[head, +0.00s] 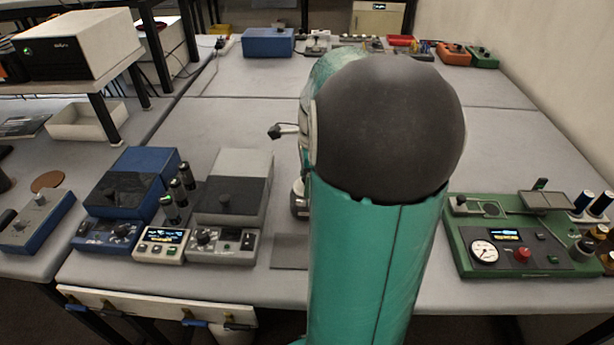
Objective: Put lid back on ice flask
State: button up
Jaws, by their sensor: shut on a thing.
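My teal arm with its dark rounded joint fills the middle of the head view and hides much of the bench behind it. No lid can be told for sure.
Blue (130,190) and grey (233,190) instruments stand left of the arm, with dark vials (178,195) between them. A green instrument with a gauge (520,245) stands at right. A brown disc (46,181) lies far left. The bench (240,110) behind is mostly clear.

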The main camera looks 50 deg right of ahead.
dwell(0.8)
jog(key=o, duration=1.5)
jog(key=shift+r, duration=3.45)
grip_shut()
jog(key=shift+f, duration=0.1)
